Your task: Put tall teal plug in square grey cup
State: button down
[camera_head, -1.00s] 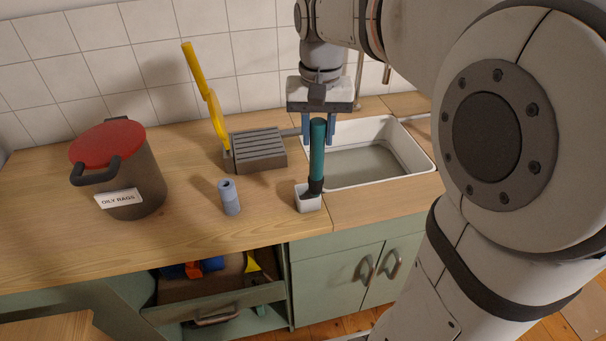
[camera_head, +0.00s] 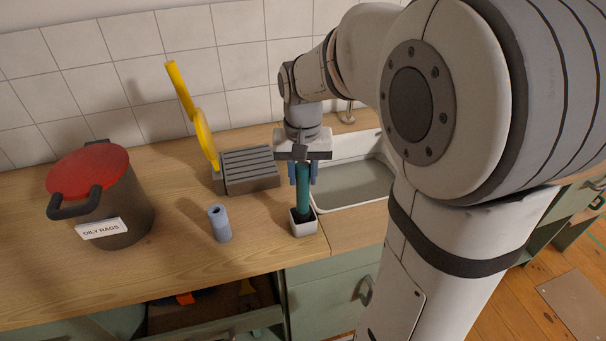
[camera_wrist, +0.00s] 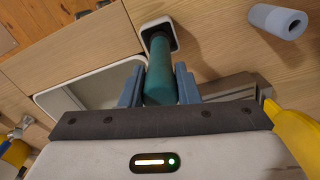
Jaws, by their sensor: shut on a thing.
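The tall teal plug (camera_head: 304,196) stands close to upright between my gripper's fingers (camera_head: 303,174). In the wrist view the plug (camera_wrist: 160,72) sits between both blue fingers (camera_wrist: 161,88), which are shut on it. The square grey cup (camera_head: 304,229), pale outside and dark inside, stands on the counter right below. The plug's dark lower end is inside the cup's mouth, and the cup's rim (camera_wrist: 145,33) shows around it in the wrist view. How deep the end sits, and whether it touches the bottom, is hidden.
A blue-grey hollow cylinder (camera_head: 219,224) stands left of the cup. A ridged grey block (camera_head: 250,170) with a yellow tool (camera_head: 203,135) is behind. A white sink (camera_head: 355,187) lies right. A red-lidded bin (camera_head: 103,205) stands far left. The counter's front edge is close.

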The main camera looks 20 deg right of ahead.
jog(key=shift+f, duration=0.25)
jog(key=shift+f, duration=0.2)
jog(key=c, duration=1.1)
grip_release()
jog(key=shift+r, duration=0.1)
notch_tip(320, 180, up, 12)
jog(key=shift+f, duration=0.2)
jog(key=shift+s+r, duration=0.15)
jog(key=s+f+n+t, duration=0.2)
jog(key=s+f+n, duration=0.1)
jog(key=s+f, duration=0.7)
jog(key=s, duration=0.3)
jog(key=shift+s+t, duration=0.25)
jog(key=shift+t, duration=0.15)
